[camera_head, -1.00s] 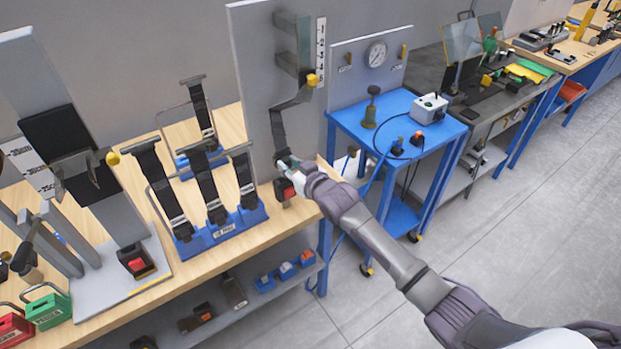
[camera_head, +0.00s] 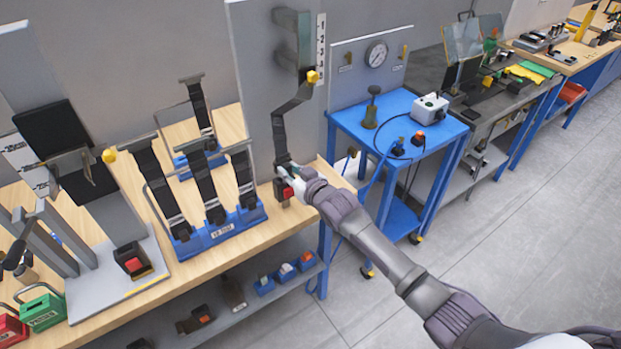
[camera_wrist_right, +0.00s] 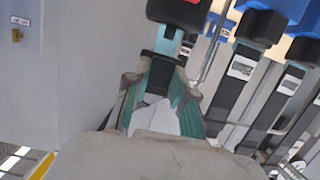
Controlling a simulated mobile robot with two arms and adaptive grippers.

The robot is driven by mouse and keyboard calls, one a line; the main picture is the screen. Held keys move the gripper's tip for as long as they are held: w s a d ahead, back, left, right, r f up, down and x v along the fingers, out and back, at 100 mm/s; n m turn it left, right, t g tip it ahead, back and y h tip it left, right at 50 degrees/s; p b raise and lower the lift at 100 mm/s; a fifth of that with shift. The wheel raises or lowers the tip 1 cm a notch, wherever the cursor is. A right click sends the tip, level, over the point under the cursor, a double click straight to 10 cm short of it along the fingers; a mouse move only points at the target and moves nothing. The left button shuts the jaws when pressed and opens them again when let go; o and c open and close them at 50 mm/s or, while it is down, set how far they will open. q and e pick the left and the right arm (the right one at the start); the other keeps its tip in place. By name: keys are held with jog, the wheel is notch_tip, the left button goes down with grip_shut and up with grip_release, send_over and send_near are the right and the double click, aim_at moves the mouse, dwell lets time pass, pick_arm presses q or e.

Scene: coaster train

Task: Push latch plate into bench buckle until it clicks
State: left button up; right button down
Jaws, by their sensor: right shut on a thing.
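My right gripper (camera_head: 286,172) is at the end of the arm reaching in from the lower right, at the front of the grey panel. It is shut on the latch plate (camera_wrist_right: 161,70), a dark piece between the teal fingers in the right wrist view. A black strap (camera_head: 280,125) runs from the panel down to it. The bench buckle (camera_head: 284,193), dark with a red button, stands just below the gripper. In the wrist view the buckle (camera_wrist_right: 180,12) is at the top, in line with the plate. My left gripper is out of view.
A blue rack (camera_head: 222,231) with several black straps stands left of the buckle on the wooden bench. A grey stand with another red-button buckle (camera_head: 133,262) is farther left. A blue cart (camera_head: 345,122) stands to the right, with open floor in front.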

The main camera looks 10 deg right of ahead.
jog(key=shift+f+b, duration=1.05)
jog(key=shift+f, duration=0.45)
jog(key=c, duration=0.9)
grip_release()
jog(key=shift+r, duration=0.1)
jog(key=shift+s, duration=0.1)
jog(key=v, duration=1.2)
